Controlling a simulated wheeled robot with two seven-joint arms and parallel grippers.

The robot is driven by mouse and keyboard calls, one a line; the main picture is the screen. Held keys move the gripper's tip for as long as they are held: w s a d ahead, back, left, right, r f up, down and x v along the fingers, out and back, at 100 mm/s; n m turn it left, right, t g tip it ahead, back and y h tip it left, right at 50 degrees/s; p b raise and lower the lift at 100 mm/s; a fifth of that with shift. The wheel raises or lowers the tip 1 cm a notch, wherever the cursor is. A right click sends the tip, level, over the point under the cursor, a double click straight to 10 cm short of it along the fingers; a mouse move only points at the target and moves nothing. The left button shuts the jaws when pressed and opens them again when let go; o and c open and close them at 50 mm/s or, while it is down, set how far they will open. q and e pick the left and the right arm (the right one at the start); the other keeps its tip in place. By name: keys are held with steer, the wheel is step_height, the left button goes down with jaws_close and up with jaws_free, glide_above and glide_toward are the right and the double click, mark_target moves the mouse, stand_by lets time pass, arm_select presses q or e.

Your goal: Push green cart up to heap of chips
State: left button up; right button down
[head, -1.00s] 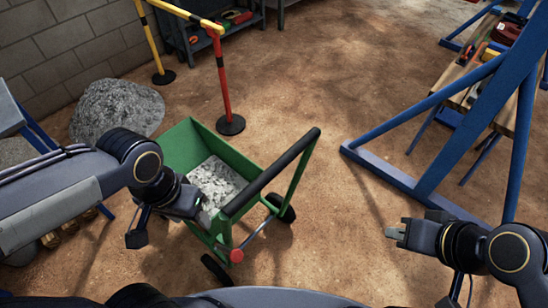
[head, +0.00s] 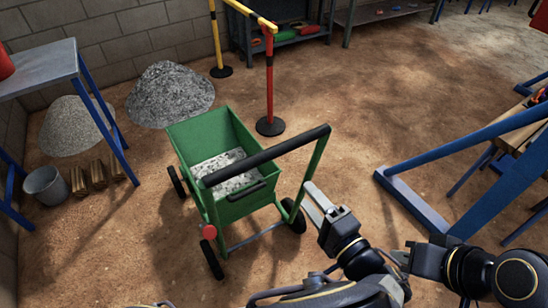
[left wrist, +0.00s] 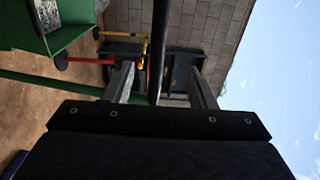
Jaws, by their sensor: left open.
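The green cart (head: 236,207) stands on the dirt floor with grey-white lumps (head: 222,165) inside and its black handle (head: 268,156) toward me. A coarse dark grey heap (head: 170,94) lies beyond the cart, up and left, with a floor gap between. A finer, paler heap (head: 70,126) lies further left; I cannot tell which is chips. My left gripper (head: 312,198) is open beside the handle's right end, near its green side post. In the left wrist view, the black bar (left wrist: 159,45) shows between the fingers; depth is unclear. My right gripper (head: 398,258) is at lower right, its jaws unclear.
A red-black barrier post (head: 269,85) stands close beyond the cart's far right corner. A blue-legged table (head: 40,68), bucket (head: 46,186) and wooden blocks (head: 98,174) are at left. A blue frame (head: 450,165) is at right. Floor between cart and frame is clear.

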arm_select(q)
glide_toward(274, 155)
steer(key=x, duration=0.5)
steer(key=b+x, duration=0.1)
steer(key=x, duration=0.1)
steer(key=f+x, duration=0.1)
steer(key=x, duration=0.2)
steer(key=shift+w+a+r, duration=0.15)
steer(key=shift+w+a, duration=0.2)
steer(key=shift+w, duration=0.15)
jaws_close()
stand_by(0.7)
